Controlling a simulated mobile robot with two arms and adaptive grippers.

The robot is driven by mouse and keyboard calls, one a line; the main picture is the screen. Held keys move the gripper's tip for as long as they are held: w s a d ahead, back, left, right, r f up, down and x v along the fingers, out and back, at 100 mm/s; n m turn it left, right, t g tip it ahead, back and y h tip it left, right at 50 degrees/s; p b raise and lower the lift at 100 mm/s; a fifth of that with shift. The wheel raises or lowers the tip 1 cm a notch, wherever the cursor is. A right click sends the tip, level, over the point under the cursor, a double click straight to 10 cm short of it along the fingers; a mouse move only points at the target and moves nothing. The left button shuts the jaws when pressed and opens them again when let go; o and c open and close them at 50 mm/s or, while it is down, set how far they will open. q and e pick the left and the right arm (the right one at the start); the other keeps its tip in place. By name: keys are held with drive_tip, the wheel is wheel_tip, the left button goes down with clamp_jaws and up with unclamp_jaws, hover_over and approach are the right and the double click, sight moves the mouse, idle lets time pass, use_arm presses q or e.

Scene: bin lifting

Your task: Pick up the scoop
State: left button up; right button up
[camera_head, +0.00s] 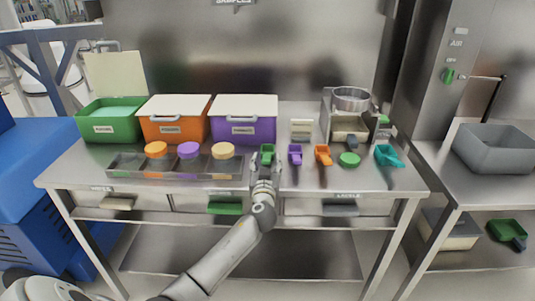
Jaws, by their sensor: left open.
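Several small scoops lie in a row on the steel table (80,174): a green scoop (267,151), a purple scoop (295,152), an orange scoop (323,153) and a larger teal scoop (388,153) at the right. My left gripper (265,166) is open, pointing away from me at the green scoop. Its fingers are at the near side of that scoop and hide its handle. I cannot tell whether they touch it. My right gripper is not in view.
Green (105,129), orange (172,131) and purple (240,131) bins stand at the back left. A steel tray (128,168) with round lids lies in front. A green lid (349,159) lies near the teal scoop. A sieve (352,98) tops a device behind. A grey bin (495,150) stands right.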

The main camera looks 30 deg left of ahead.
use_arm(q)
drive_tip(key=shift+w+a, duration=0.35)
drive_tip(key=shift+w, duration=0.15)
drive_tip(key=c, duration=1.1)
drive_tip(key=shift+o, duration=0.2)
drive_tip(key=shift+r, duration=0.1)
